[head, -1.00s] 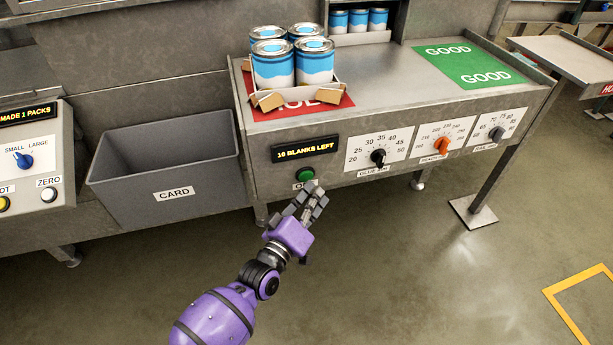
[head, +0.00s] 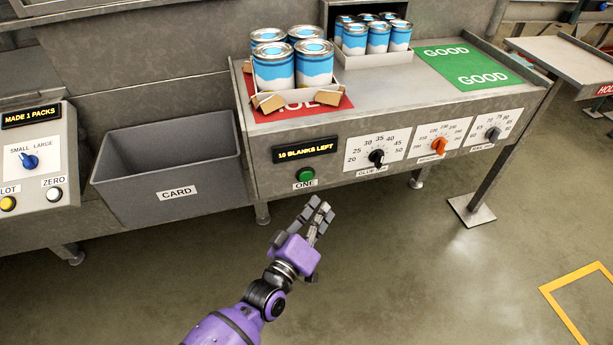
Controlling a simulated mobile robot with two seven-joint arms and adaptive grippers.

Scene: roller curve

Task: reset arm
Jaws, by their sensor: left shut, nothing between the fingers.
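My left gripper (head: 318,213) is in front of and below the machine's front panel, over the floor. Its fingers are shut with nothing between them. It is apart from the green button (head: 305,174) labelled ONE, which is just above it. My right gripper does not show.
The machine bench (head: 400,88) bears an open tray of cans (head: 290,66) on a red mat and a second pack of cans (head: 378,38) at the back. A green GOOD mat (head: 465,64) is clear. A grey CARD bin (head: 165,165) stands left. Front knobs include an orange one (head: 439,146).

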